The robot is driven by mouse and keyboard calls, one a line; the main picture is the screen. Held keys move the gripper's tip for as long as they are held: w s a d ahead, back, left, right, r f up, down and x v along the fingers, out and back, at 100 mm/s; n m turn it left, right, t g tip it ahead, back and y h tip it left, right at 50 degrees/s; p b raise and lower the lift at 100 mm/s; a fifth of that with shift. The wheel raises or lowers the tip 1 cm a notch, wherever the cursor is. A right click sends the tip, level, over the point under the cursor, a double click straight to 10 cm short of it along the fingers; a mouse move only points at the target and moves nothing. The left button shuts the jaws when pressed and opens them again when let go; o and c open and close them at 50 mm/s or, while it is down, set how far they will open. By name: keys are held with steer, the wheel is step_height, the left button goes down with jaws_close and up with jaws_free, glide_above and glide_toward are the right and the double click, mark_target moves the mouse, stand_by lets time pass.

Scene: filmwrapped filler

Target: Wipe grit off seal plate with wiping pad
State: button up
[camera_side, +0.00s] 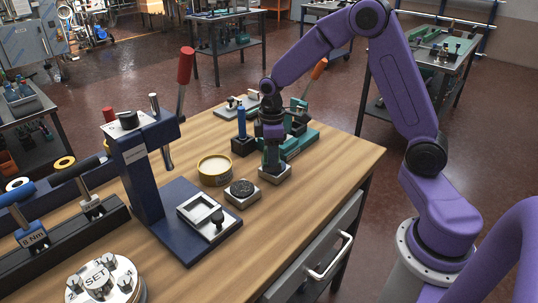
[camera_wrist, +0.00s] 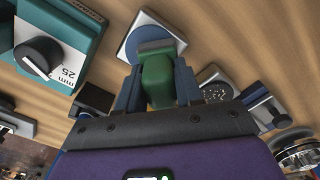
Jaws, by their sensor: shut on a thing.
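My gripper (camera_side: 272,146) points down over the wooden bench. In the wrist view my gripper (camera_wrist: 158,72) is shut on the green grip of the wiping pad (camera_wrist: 158,83), whose grey pad end (camera_wrist: 156,46) shows beyond the fingers. The pad is over a square metal block with a blue-grey round face (camera_wrist: 133,45); that block (camera_side: 275,175) also shows in the side view. I cannot tell whether they touch. Beside it, a similar block carries a dark round disc with pale specks (camera_side: 241,188), seemingly the gritty seal plate. The disc (camera_wrist: 216,92) also shows in the wrist view.
A yellow-rimmed round tin (camera_side: 214,171) stands left of the gripper. A dark blue press (camera_side: 150,190) with a red-handled lever stands farther left. A teal fixture with a dial (camera_wrist: 62,40) is close by; it stands behind the gripper in the side view. The bench's right front is clear.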

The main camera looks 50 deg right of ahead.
steer(key=shift+d, duration=2.55)
steer(key=shift+s+a, duration=0.1)
steer(key=shift+a, duration=3.35)
steer(key=shift+r, duration=4.1)
